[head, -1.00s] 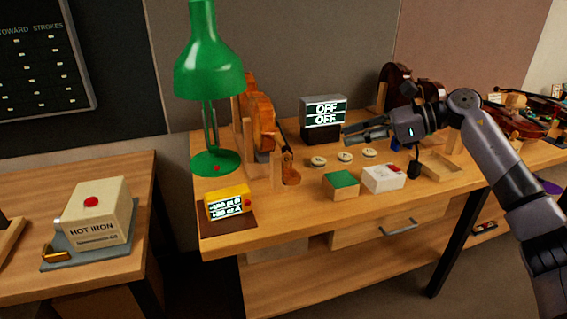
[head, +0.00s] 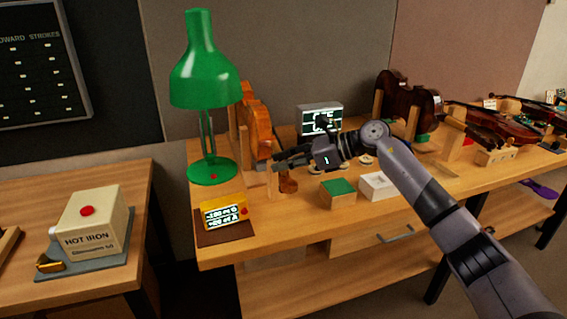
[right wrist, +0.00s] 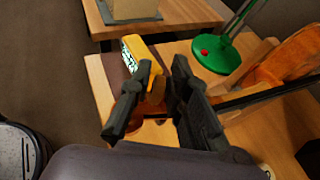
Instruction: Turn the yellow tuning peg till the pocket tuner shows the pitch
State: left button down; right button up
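The yellow pocket tuner (head: 224,211) stands on a dark mat at the bench's front left, its screen lit with two lines too small to read surely. An orange-brown violin (head: 257,120) stands upright in a wooden holder, its scroll end (head: 287,184) low beside my right gripper (head: 279,161). The yellow tuning peg cannot be made out. In the right wrist view my right gripper (right wrist: 166,72) has its fingers apart, with the tuner (right wrist: 145,56) beyond them and the violin (right wrist: 290,66) at right. Nothing clear shows between the fingers. My left gripper is out of view.
A green lamp (head: 206,90) stands behind the tuner. A green-topped box (head: 338,192) and a white box (head: 375,186) sit right of the scroll. A dark display (head: 320,118) is behind my arm. A hot iron box (head: 92,222) stands on the left table.

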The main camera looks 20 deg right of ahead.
jog(key=shift+c, duration=0.6)
grip_shut()
jog(key=shift+m+t+h, duration=0.3)
jog(key=shift+m+t, duration=0.2)
jog(key=shift+m+t+h, duration=0.3)
jog(key=shift+m+t, duration=0.2)
jog(key=shift+o, duration=0.6)
grip_release()
